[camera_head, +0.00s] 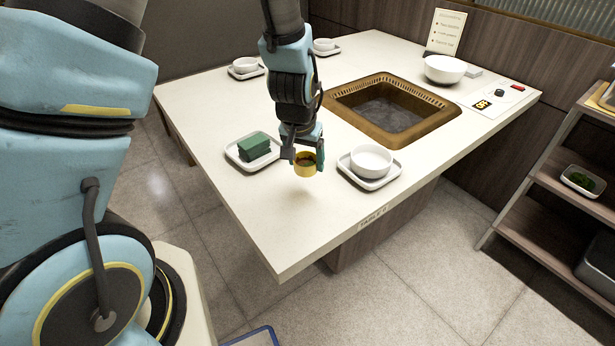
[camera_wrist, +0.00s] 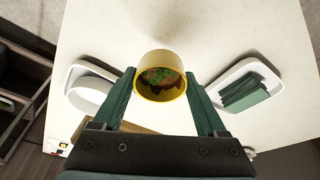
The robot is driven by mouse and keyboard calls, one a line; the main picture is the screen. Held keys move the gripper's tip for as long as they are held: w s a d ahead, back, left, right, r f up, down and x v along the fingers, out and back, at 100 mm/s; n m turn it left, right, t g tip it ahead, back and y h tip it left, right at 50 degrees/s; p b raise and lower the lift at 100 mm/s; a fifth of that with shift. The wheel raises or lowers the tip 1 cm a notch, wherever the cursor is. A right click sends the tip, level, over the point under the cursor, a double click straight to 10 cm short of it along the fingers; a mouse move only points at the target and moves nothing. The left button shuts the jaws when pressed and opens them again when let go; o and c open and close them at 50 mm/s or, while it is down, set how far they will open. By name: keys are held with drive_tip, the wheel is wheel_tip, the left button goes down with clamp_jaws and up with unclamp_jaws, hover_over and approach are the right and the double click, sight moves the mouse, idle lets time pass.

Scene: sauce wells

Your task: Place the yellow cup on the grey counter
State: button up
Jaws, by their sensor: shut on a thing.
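The yellow cup (camera_head: 305,164) is held by my gripper (camera_head: 305,157) over the near part of the white table. In the wrist view the cup (camera_wrist: 160,86) sits between the two green fingers, and a red and green filling shows inside it. My gripper (camera_wrist: 160,95) is shut on the cup. The cup appears upright and a little above the tabletop, with a faint shadow below it. I cannot make out a grey counter for certain in these views.
A white tray with a green block (camera_head: 254,146) lies left of the cup, and a tray with a white bowl (camera_head: 371,161) lies right. A brown-framed sunken basin (camera_head: 392,104) is behind. A wooden shelf (camera_head: 560,190) stands at the right. The near table corner is clear.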

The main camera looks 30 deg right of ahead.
sight(307, 190)
drive_tip(key=shift+f+p, duration=0.6)
drive_tip(key=shift+f, duration=3.15)
drive_tip(key=shift+f, duration=0.2)
drive_tip(key=o, duration=1.5)
drive_tip(key=shift+r, duration=0.1)
drive_tip(key=shift+c, duration=0.2)
drive_tip(key=shift+r, duration=0.1)
drive_tip(key=b+v, duration=0.1)
drive_tip(key=v, duration=1.1)
drive_tip(key=shift+w+a, duration=0.1)
drive_tip(key=shift+w, duration=0.05)
